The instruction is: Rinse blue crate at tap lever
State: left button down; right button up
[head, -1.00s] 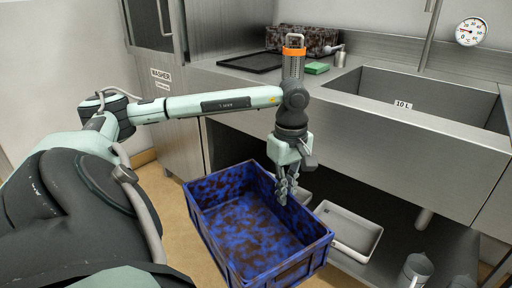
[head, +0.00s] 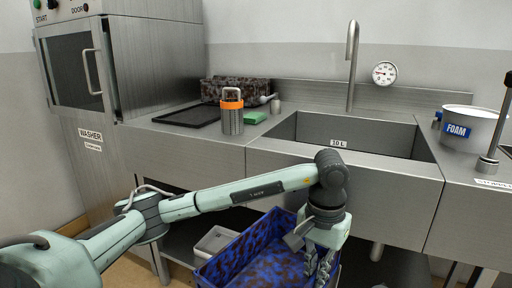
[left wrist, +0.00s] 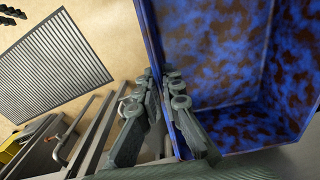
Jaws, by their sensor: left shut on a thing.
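The blue crate (head: 240,250) is stained with brown patches and shows at the bottom of the head view, low in front of the sink cabinet. Its lower part is cut off. My left gripper (head: 320,268) is shut on the crate's wall. In the left wrist view the fingers (left wrist: 165,105) straddle the wall, and the crate's stained inside (left wrist: 225,60) fills the right. The sink (head: 350,135) has a tall tap spout (head: 352,65). An upright metal post (head: 493,140) at the right edge may be the tap lever; its label is cut off. My right gripper does not show.
An orange-topped canister (head: 231,112), green sponge (head: 256,117) and black tray (head: 190,115) stand left of the sink. A FOAM tub (head: 470,127) is at right. A pale tray (head: 215,241) lies below the counter. A floor grate (left wrist: 50,65) shows in the wrist view.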

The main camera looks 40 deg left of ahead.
aim_at(263, 100)
jog(key=i+j+u, duration=0.1)
jog(key=j+u, duration=0.25)
jog(key=j, duration=1.55)
